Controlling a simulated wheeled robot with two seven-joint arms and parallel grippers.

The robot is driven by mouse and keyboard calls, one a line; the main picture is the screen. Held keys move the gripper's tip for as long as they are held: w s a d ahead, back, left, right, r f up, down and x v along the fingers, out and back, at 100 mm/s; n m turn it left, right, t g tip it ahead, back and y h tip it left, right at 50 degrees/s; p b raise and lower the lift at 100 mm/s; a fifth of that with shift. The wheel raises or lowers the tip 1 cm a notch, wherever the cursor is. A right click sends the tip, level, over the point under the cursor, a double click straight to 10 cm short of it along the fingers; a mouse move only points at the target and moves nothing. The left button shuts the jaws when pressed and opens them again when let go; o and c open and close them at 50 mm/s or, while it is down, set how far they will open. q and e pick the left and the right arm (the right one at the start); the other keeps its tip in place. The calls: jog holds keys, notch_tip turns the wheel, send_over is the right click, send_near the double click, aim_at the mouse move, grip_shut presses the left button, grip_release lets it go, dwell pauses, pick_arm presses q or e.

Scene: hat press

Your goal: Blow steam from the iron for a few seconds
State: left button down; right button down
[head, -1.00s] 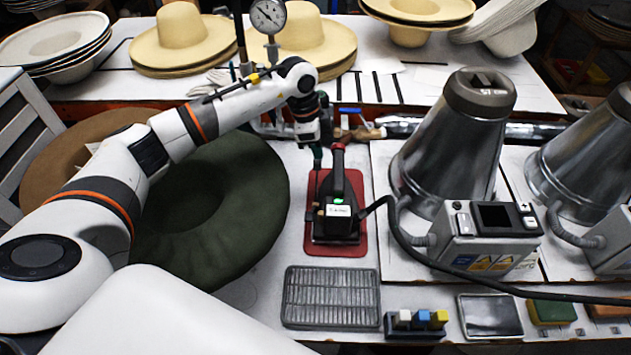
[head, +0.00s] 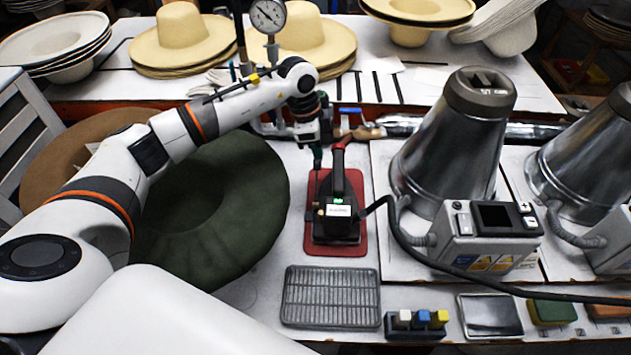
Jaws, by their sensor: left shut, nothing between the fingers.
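The iron (head: 340,226) stands on a red mat (head: 314,238) in the middle of the table. It has a dark body, a red and black handle, a small green light and a white label. A dark cord runs from it to the right. No steam shows around it. My left gripper (head: 317,160) points down just behind and left of the iron's handle. Its fingers are small and dark here, and I see nothing held between them. Whether they touch the iron is hard to tell. My right gripper is out of view.
A dark green hat (head: 235,205) lies left of the mat, under my left arm. A metal rack (head: 330,297) lies in front. A steel cone (head: 450,150) with a control box (head: 488,240) stands at right. A gauge (head: 268,15) and hat stacks are behind.

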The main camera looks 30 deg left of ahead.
pick_arm(q)
jog(key=shift+f+b, duration=0.7)
jog(key=shift+f, duration=0.8)
jog(key=shift+r, duration=0.1)
notch_tip(320, 180, up, 7)
jog(key=p, duration=0.6)
dwell(0.6)
